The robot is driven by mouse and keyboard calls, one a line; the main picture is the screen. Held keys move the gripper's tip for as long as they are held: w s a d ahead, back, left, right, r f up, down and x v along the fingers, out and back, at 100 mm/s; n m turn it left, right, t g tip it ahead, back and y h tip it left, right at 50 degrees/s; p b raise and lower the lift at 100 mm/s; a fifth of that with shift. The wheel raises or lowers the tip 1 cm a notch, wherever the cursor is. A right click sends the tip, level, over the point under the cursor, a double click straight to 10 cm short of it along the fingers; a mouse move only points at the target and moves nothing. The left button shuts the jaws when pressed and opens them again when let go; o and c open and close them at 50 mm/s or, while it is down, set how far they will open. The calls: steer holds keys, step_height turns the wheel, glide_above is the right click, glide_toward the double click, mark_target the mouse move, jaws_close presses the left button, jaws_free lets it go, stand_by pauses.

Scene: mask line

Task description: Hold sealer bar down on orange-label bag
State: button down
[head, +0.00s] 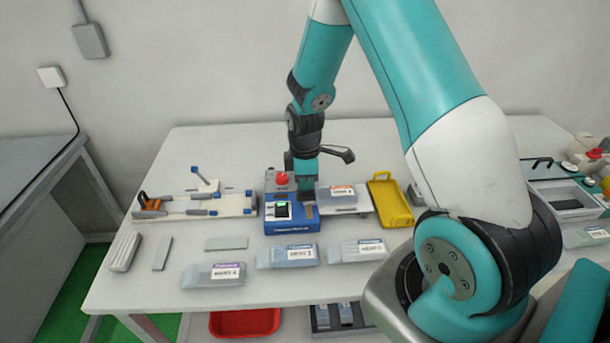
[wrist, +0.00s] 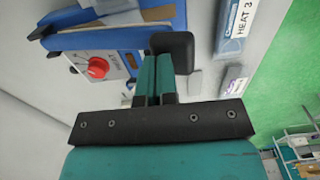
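The blue heat sealer (head: 291,226) with a red knob (head: 281,178) and a green-lit display stands mid-table. My gripper (head: 306,192) is over the sealer, pointing down. Its teal fingers (wrist: 154,72) are close together at the black block, which hides the tips. I cannot tell whether they press on it.
A yellow tray (head: 389,203) is right of the bag. A white fixture (head: 200,205) with blue parts stands left of the sealer. Other labelled bags (head: 288,256) lie along the front, with grey bars (head: 161,253) at left. A red bin (head: 245,322) sits below.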

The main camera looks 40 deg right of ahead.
mark_target(305, 197)
steer(key=shift+s+a+f+b, duration=0.2)
steer(key=shift+f+b, duration=0.6)
steer(key=shift+f, duration=0.4)
steer(key=shift+s+a+f+b, duration=0.1)
steer(key=shift+s+f+b, duration=0.05)
steer(key=shift+f+b, duration=0.85)
steer(key=shift+f, duration=0.1)
steer(key=shift+p, duration=0.3)
stand_by(2.2)
steer(key=shift+w+d+r+p, duration=0.15)
steer(key=shift+w+r+p, duration=0.05)
steer(key=shift+r+p, duration=1.3)
steer(key=shift+w+d+r+p, duration=0.25)
steer(key=shift+r+p, duration=0.8)
steer(key=shift+r, duration=0.7)
steer(key=shift+w+d+r+p, duration=0.1)
steer(key=shift+w+r+p, duration=0.1)
steer(key=shift+r+p, duration=1.3)
steer(key=shift+r, duration=0.15)
steer(key=shift+r+p, duration=1.75)
steer(key=shift+r, duration=0.75)
